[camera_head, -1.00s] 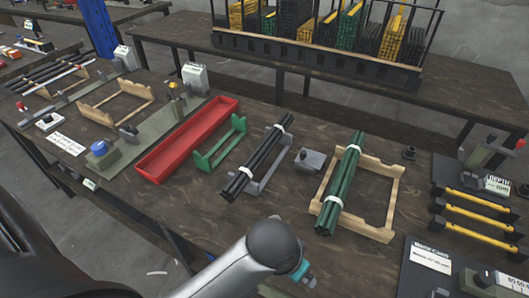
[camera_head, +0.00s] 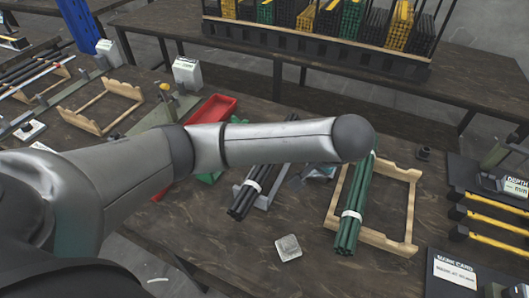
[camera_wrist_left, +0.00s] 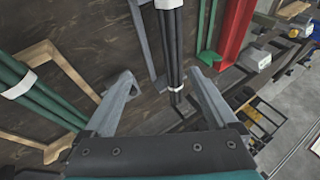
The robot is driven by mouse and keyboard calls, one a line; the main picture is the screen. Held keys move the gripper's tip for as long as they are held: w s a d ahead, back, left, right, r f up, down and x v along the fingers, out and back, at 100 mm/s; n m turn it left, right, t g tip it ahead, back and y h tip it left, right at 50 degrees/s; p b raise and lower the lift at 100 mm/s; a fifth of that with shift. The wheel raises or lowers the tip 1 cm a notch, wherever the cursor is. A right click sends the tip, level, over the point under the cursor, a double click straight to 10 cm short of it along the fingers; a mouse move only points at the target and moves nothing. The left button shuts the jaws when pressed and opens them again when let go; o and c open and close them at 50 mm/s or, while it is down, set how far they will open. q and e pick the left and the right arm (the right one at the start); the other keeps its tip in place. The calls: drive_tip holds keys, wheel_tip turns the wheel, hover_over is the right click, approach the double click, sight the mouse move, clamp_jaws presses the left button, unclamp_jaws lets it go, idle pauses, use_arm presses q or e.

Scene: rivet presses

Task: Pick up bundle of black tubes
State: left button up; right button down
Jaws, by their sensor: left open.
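The bundle of black tubes (camera_head: 244,200) with white bands lies on a grey cradle (camera_head: 270,196) on the workbench; my left arm hides its far part in the head view. In the left wrist view the bundle (camera_wrist_left: 171,50) runs down between the spread fingers. My left gripper (camera_wrist_left: 160,78) is open and empty, with the tubes apart from both fingers, closer to the right one. In the head view my arm mostly hides this gripper. My right gripper is not in view.
A green tube bundle (camera_head: 352,215) lies on a wooden frame (camera_head: 409,207) to the right. A red tray (camera_head: 214,108) and green cradle are partly behind my arm. A small grey block (camera_head: 288,247) sits in front. Yellow-black bars (camera_head: 485,212) lie far right.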

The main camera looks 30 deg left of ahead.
use_arm(q)
drive_tip(key=shift+y, duration=0.3)
drive_tip(key=b+x, duration=0.3)
drive_tip(key=x, duration=0.2)
drive_tip(key=w+a+r+b+x, duration=0.1)
drive_tip(key=b+x, duration=0.2)
drive_tip(key=x, duration=0.2)
drive_tip(key=b+x, duration=0.3)
drive_tip(key=x, duration=0.2)
drive_tip(key=shift+w+a+r, duration=0.1)
drive_tip(key=shift+w+a, duration=0.2)
drive_tip(key=c, duration=0.6)
clamp_jaws()
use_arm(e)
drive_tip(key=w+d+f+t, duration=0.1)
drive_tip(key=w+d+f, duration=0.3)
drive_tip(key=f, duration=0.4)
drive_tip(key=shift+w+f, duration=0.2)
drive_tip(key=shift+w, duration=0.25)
